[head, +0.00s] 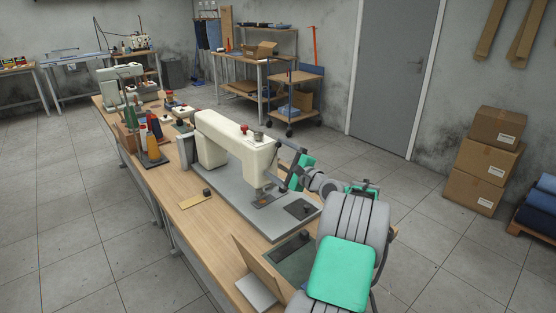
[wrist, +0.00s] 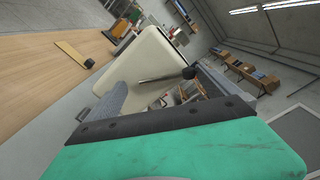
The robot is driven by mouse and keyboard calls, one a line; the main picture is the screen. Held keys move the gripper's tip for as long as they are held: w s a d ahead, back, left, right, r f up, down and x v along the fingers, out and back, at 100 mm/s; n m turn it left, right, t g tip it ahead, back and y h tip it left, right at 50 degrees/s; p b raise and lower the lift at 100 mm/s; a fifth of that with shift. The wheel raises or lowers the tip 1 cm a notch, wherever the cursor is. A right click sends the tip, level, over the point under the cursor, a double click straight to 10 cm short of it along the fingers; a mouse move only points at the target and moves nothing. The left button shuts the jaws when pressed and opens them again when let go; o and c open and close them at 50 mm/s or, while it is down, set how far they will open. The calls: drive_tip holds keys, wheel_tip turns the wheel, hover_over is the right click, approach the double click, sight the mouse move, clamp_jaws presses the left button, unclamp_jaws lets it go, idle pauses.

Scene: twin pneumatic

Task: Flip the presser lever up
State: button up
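The cream sewing machine (head: 222,138) stands on a grey bed plate on the wooden table. In the wrist view, the end of its head (wrist: 150,70) is close in front of my gripper. The presser lever (wrist: 160,77) is a thin metal rod with a black ball knob, sticking out from the head. I cannot make it out in the head view. My gripper (head: 287,168) is at the machine's near right end. In the wrist view, my gripper (wrist: 160,85) is open, with its fingers apart and the lever between them. Whether the knob touches the right finger, I cannot tell.
Thread cones (head: 152,145) and a second machine (head: 122,80) stand farther along the table (head: 185,225). A small yellow strip (head: 196,202) lies on the table's left side. A trolley (head: 293,98) and stacked cardboard boxes (head: 493,140) stand across the floor, with free floor between.

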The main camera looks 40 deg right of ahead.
drive_tip(key=shift+r, duration=0.2)
drive_tip(key=shift+s+d, duration=0.1)
drive_tip(key=shift+s, duration=0.25)
drive_tip(key=s, duration=0.7)
drive_tip(key=shift+a+b, duration=0.25)
drive_tip(key=shift+b, duration=0.1)
